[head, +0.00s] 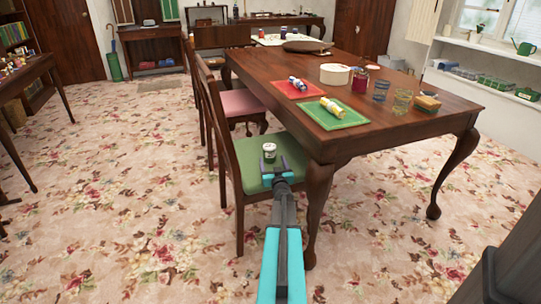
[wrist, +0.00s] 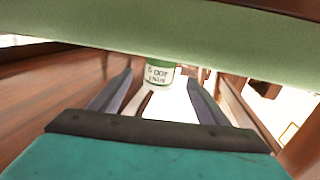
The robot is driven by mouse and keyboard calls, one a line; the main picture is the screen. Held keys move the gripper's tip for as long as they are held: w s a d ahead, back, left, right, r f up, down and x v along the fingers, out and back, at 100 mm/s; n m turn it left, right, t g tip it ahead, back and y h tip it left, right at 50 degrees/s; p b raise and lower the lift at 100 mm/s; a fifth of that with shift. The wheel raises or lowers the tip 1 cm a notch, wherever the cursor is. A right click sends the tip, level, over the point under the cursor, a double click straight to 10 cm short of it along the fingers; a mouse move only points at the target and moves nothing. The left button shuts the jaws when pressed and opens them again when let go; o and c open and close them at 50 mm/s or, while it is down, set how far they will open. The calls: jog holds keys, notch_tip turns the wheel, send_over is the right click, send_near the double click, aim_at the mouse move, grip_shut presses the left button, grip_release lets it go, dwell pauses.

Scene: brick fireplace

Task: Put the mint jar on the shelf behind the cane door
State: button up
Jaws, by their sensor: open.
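My gripper (head: 275,168) is open and empty just on the near side of the jar. In the wrist view the jar lies ahead, between the directions of the two fingers (wrist: 158,88), apart from both. I cannot make out a cane door or its shelf.
The chair's wooden back (head: 222,130) rises left of the jar. The table (head: 400,125) stands close on the right, holding a green mat (head: 350,122), a red mat (head: 285,92), and several jars and glasses. Flowered carpet (head: 130,200) is open at left.

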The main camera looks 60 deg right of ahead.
aim_at(271, 156)
jog(key=shift+w+d, duration=0.3)
jog(key=shift+b+x, duration=0.5)
jog(key=shift+x, duration=0.45)
jog(key=shift+b+x, duration=0.45)
jog(key=shift+x, duration=1.2)
jog(key=c, duration=1.6)
jog(key=shift+r, duration=0.15)
